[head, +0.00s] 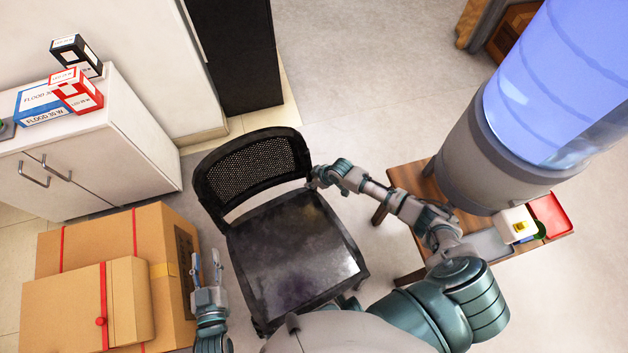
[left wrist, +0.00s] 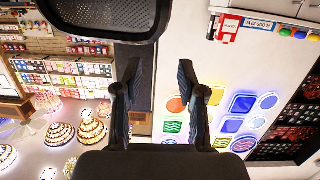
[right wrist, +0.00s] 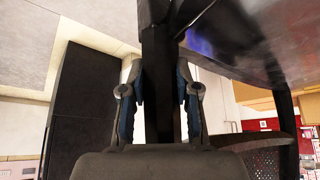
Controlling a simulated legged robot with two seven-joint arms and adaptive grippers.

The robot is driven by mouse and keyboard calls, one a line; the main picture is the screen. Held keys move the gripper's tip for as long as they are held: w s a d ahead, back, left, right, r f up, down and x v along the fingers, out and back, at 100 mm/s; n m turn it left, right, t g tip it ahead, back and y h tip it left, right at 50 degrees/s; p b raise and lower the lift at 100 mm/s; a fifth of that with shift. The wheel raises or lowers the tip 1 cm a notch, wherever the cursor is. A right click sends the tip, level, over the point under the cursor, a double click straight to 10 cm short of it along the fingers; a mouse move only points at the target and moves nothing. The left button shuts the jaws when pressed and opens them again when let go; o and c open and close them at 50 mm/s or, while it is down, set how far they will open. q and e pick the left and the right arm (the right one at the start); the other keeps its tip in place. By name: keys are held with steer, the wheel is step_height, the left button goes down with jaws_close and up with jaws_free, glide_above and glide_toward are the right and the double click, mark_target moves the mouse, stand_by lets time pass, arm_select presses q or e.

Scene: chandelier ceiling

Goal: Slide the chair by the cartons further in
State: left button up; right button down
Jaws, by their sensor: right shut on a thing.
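The black chair (head: 290,250), with a mesh backrest (head: 255,168) at its far side, stands in the middle of the head view, to the right of the cartons (head: 165,250). My right gripper (head: 318,177) is at the chair's right side, where backrest and seat meet. In the right wrist view its fingers are shut on a dark upright chair bar (right wrist: 158,90). My left gripper (head: 207,270) is open and empty between the cartons and the seat's left edge. In the left wrist view its fingers (left wrist: 158,85) are apart, with part of the chair (left wrist: 105,15) above them.
A white cabinet (head: 100,150) with small boxes (head: 75,90) stands at the upper left. A black panel (head: 235,55) stands behind the chair. A wooden table (head: 410,180) and a large water bottle (head: 560,80) are to the right.

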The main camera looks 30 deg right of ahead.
steer(key=shift+w+a, duration=0.15)
steer(key=shift+a, duration=0.65)
arm_select(q)
steer(key=shift+w+a+f+g, duration=0.3)
steer(key=shift+a+f, duration=0.05)
steer(key=shift+f, duration=0.05)
arm_select(e)
steer(key=shift+a+f, duration=0.15)
arm_select(q)
steer(key=shift+s, duration=0.1)
arm_select(e)
steer(key=c, duration=0.8)
jaws_free()
steer(key=shift+d, duration=0.25)
steer(key=shift+o, duration=0.2)
steer(key=shift+w, duration=0.1)
steer(key=shift+d, duration=0.1)
steer(key=shift+d+r, duration=0.1)
steer(key=shift+r, duration=0.25)
steer(key=v, duration=1.1)
steer(key=shift+s, duration=0.2)
